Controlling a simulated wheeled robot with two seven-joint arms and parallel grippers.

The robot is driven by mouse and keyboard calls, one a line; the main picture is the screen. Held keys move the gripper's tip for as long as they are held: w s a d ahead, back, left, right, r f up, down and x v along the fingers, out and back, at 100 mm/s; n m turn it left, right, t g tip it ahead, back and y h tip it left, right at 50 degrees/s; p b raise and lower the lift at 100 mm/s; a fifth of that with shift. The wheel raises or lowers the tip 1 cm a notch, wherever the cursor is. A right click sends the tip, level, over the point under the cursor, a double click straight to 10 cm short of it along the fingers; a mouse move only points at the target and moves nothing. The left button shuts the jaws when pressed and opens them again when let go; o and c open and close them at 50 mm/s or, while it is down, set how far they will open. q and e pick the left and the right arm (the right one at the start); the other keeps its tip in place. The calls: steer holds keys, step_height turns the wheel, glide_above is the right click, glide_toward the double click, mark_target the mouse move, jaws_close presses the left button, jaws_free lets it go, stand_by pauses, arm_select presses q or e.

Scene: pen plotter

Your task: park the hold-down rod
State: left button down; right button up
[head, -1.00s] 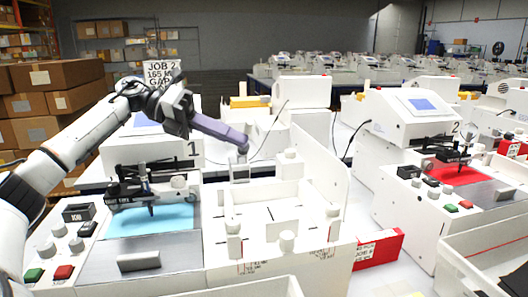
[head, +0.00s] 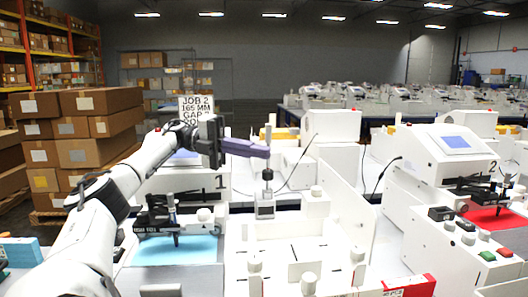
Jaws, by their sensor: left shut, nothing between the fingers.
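My left gripper (head: 266,152) shows as long lavender fingers, shut and empty, reaching right from the dark wrist. Just below the fingertips, a thin upright rod with a dark knob (head: 267,174) stands over a small grey-white block (head: 265,209) at the back of the white tray (head: 322,245). I take this to be the hold-down rod. A slim grey piece rises at the fingertips; I cannot tell whether it belongs to the rod or whether the fingers touch it. Plotter 1 (head: 219,182), with a blue sheet (head: 180,250), is left of the tray. My right gripper is out of view.
Several white posts (head: 308,284) stand in the tray, and a tall white wall (head: 345,215) closes its right side. Plotter 2 (head: 450,150), with a red sheet (head: 497,219), is at the right. A red bin (head: 415,285) lies between. Cardboard boxes (head: 85,125) are stacked at the left.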

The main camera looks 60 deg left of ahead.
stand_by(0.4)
arm_select(q)
step_height(320, 180, up, 10)
steer(key=p, duration=0.5)
stand_by(0.5)
